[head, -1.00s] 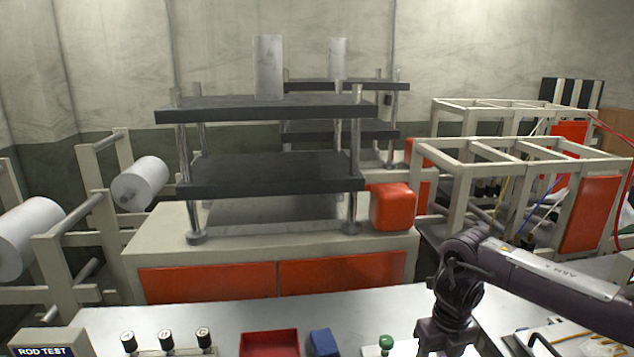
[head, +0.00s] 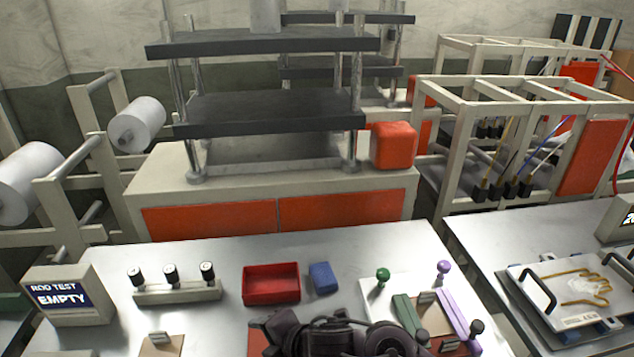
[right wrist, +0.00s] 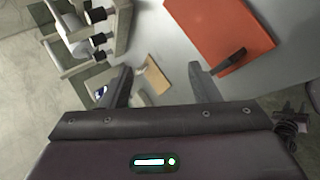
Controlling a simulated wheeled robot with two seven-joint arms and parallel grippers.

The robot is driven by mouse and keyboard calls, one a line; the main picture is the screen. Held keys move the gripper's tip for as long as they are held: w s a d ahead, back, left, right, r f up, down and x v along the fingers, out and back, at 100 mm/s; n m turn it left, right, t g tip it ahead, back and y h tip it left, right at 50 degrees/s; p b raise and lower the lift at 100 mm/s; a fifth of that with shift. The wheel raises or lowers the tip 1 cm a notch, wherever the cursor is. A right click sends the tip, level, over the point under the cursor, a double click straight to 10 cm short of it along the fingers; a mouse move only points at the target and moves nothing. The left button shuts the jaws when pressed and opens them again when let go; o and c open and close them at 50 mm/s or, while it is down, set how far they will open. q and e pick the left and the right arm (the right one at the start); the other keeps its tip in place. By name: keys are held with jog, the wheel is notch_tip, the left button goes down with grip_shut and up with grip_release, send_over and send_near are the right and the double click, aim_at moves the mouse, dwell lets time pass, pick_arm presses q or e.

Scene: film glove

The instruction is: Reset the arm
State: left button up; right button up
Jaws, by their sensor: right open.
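My right arm (head: 335,338) is folded at the bottom middle of the head view, over the near part of the steel table. Its fingers do not show clearly there. In the right wrist view my right gripper (right wrist: 160,82) is open, with its two dark fingers apart and nothing between them in its grip. Beyond the fingers lie a small tan board (right wrist: 156,79) and an orange-red panel (right wrist: 222,30) with a dark handle-like piece on it. My left gripper is not in view.
The steel table (head: 225,255) holds a rack (head: 178,292) with black-topped posts, a red tray (head: 271,284), a blue block (head: 322,278) and a white board (head: 375,310) with green and purple levers. A sign (head: 66,295) reads "ROD TEST EMPTY". A glove plate (head: 570,290) lies at right.

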jog(key=s+d+m+t+h, duration=0.2)
jog(key=d+m+h, duration=0.2)
jog(key=d+m, duration=0.95)
jog(key=s+d+f+m+g+h, duration=0.3)
jog(key=s+d+m+g, duration=0.1)
jog(key=s+d+m, duration=0.95)
notch_tip(320, 180, down, 33)
jog(key=s+d+n+g, duration=0.1)
jog(key=d+n+g, duration=0.1)
jog(key=s+d+f+g, duration=0.1)
jog(key=s+d+f, duration=0.2)
jog(key=s+f, duration=1.3)
jog(key=s, duration=0.2)
jog(key=shift+s+f+h+b, duration=0.25)
jog(key=shift+s+h+b, duration=0.1)
jog(key=shift+h+b, duration=0.05)
jog(key=shift+d, duration=0.1)
